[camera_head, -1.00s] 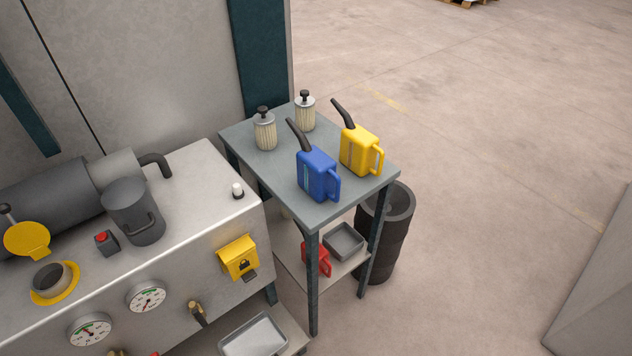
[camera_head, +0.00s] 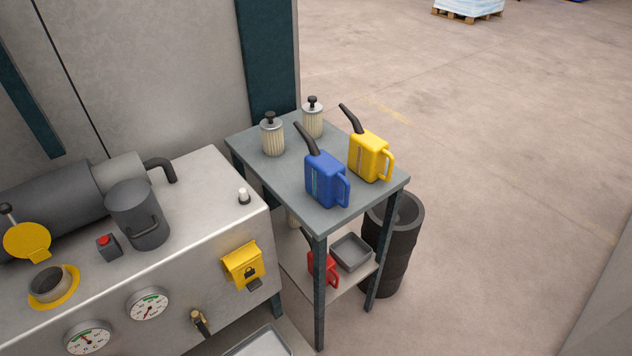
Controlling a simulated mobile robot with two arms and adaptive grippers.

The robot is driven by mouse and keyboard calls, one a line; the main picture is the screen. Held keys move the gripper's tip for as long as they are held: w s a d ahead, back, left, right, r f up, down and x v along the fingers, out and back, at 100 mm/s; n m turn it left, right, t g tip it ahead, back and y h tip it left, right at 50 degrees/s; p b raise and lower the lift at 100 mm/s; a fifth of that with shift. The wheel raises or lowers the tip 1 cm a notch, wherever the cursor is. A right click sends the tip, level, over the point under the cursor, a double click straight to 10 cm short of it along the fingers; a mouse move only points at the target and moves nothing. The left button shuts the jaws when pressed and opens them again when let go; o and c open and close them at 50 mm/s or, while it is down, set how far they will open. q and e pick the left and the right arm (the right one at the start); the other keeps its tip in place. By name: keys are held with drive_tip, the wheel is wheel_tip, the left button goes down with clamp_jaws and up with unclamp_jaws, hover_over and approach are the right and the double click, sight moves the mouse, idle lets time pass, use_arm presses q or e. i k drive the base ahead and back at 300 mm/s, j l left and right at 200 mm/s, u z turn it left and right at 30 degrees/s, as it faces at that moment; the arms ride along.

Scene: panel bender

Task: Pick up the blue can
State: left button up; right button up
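The blue can (camera_head: 325,180) stands upright near the front edge of the grey shelf table's top (camera_head: 283,179). It has a black spout pointing up and back to the left, and a blue handle on its right side. A yellow can (camera_head: 369,157) of the same shape stands to its right and a little behind, with a small gap between them. Neither of my grippers shows in the head view.
A red can (camera_head: 323,268) and a grey tray (camera_head: 351,252) sit on the lower shelf. A dark bin (camera_head: 399,238) stands right of the table. The metal machine (camera_head: 205,205) is at left. Open floor lies right.

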sight(325, 179)
drive_tip(key=k+j+u, duration=0.1)
drive_tip(key=j, duration=0.2)
drive_tip(key=k+j+u, duration=0.15)
drive_tip(key=j, duration=0.2)
drive_tip(key=k+j+u, duration=0.1)
drive_tip(key=j, duration=0.25)
drive_tip(key=k+j+u, duration=0.1)
drive_tip(key=j, duration=0.2)
